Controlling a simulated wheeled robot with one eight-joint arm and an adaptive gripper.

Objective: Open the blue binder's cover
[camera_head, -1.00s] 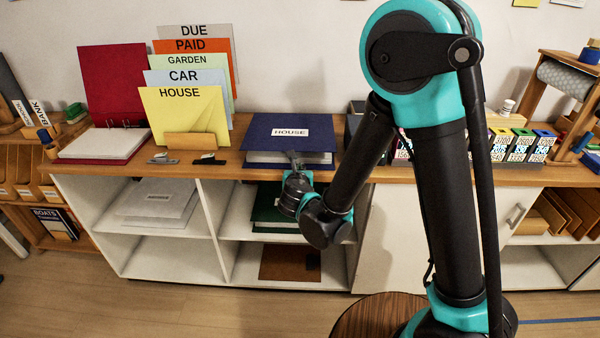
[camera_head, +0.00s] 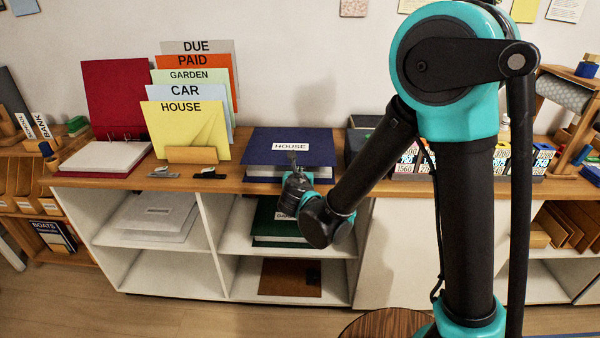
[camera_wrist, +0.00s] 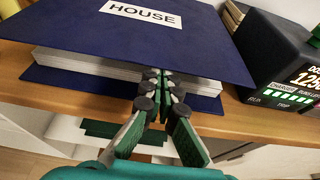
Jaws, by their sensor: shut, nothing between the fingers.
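The blue binder (camera_head: 260,146) lies flat on the wooden top, its white HOUSE label facing up. In the wrist view its cover (camera_wrist: 75,30) lies over the white pages (camera_wrist: 90,66), with the cover's near edge sticking out above them. The blue lower board (camera_wrist: 205,103) shows below the pages. My gripper (camera_head: 292,157) is at the middle of the binder's near edge. In the wrist view its fingertips (camera_wrist: 160,76) are together and empty, in front of the pages and just at the cover's edge. I cannot tell whether they touch the cover.
Upright folders (camera_head: 186,130) and an open red binder (camera_head: 116,100) stand to the left. Two small dark-and-metal items (camera_head: 208,172) lie near the front edge. A dark box (camera_wrist: 280,60) stands close on the right. Shelves below hold a green binder (camera_head: 270,225).

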